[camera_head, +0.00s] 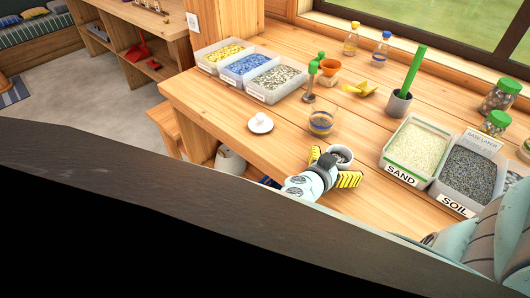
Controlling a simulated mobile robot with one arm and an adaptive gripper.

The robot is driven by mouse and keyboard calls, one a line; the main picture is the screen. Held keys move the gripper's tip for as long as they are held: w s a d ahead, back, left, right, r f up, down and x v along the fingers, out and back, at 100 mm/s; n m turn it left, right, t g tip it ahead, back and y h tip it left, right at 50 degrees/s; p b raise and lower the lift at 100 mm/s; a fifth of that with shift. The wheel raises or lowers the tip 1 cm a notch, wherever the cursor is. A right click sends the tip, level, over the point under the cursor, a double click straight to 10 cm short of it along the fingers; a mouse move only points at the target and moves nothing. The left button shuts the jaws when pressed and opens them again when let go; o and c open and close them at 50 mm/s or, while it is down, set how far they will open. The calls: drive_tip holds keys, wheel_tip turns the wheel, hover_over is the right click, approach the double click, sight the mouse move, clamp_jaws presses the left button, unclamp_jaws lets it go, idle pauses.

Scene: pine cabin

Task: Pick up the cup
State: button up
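A small pale cup (342,153) with a dark inside stands on the wooden table, right at the far side of my gripper (333,166). The near part of the cup is hidden by the gripper. I cannot tell whether a finger touches it. A clear glass (321,122) with layered contents stands just behind, up and to the left.
A white lid (260,123) lies to the left. The sand tray (390,164) and soil tray (440,188) stand to the right. Three trays of pebbles (270,95) line the back left. A grey holder with a green stick (399,104) stands behind. Table between is mostly clear.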

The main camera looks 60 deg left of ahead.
drive_tip(key=c, duration=1.3)
drive_tip(key=shift+o, duration=0.2)
drive_tip(key=shift+r, duration=0.25)
